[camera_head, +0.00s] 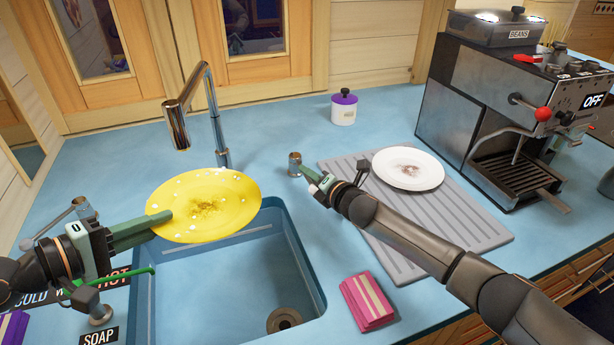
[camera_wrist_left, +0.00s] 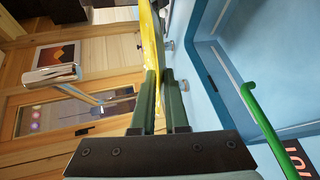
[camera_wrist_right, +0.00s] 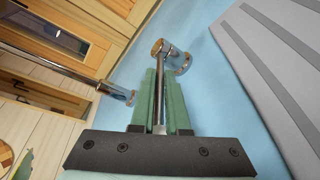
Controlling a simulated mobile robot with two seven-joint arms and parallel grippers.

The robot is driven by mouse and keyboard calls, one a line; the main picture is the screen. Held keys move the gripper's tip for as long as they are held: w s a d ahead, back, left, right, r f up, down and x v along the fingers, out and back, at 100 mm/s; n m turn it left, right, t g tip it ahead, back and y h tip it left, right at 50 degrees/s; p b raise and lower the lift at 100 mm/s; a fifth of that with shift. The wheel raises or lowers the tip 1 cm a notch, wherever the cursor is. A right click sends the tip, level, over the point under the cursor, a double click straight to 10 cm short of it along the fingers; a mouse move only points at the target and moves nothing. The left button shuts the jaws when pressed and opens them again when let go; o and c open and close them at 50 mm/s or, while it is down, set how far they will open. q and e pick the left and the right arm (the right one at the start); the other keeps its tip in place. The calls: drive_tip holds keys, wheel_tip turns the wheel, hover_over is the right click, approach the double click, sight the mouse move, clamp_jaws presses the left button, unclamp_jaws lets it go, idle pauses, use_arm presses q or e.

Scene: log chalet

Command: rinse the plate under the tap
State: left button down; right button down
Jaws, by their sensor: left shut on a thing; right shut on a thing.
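A yellow plate (camera_head: 230,190) with brown stains and white spots is held nearly flat above the sink (camera_head: 318,290). My left gripper (camera_head: 165,222) is shut on its left rim; the plate shows edge-on between the fingers in the left wrist view (camera_wrist_left: 151,40). The chrome tap (camera_head: 177,125) has its spout above the plate's back part, and no water stream is visible. My right gripper (camera_head: 312,180) is shut on a chrome lever (camera_wrist_right: 158,85), which joins a short metal post (camera_head: 295,163) right of the tap.
A grey drainboard (camera_head: 450,240) holds a white plate (camera_head: 408,168) with a brown stain. A coffee machine (camera_head: 510,110) stands at right, a purple-lidded jar (camera_head: 344,107) behind. A green rod (camera_head: 125,275) is at the sink's left.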

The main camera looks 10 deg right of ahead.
drive_tip(key=shift+s+a+f, duration=0.35)
drive_tip(key=shift+a+f, duration=0.05)
drive_tip(key=shift+a, duration=0.25)
drive_tip(key=shift+a+r+g, duration=0.2)
drive_tip(key=shift+r+g, duration=0.2)
drive_tip(key=shift+r, duration=0.2)
drive_tip(key=shift+g, duration=0.3)
drive_tip(key=shift+d+f, duration=0.1)
drive_tip(key=shift+d, duration=0.05)
drive_tip(key=c, duration=0.9)
unclamp_jaws()
drive_tip(key=shift+w, duration=0.1)
drive_tip(key=shift+d, duration=0.1)
drive_tip(key=shift+s+d+r, duration=0.25)
drive_tip(key=shift+s+r, duration=0.05)
drive_tip(key=shift+s, duration=0.2)
drive_tip(key=v, duration=1.1)
drive_tip(key=shift+w+r, duration=0.15)
drive_tip(key=shift+r, duration=0.05)
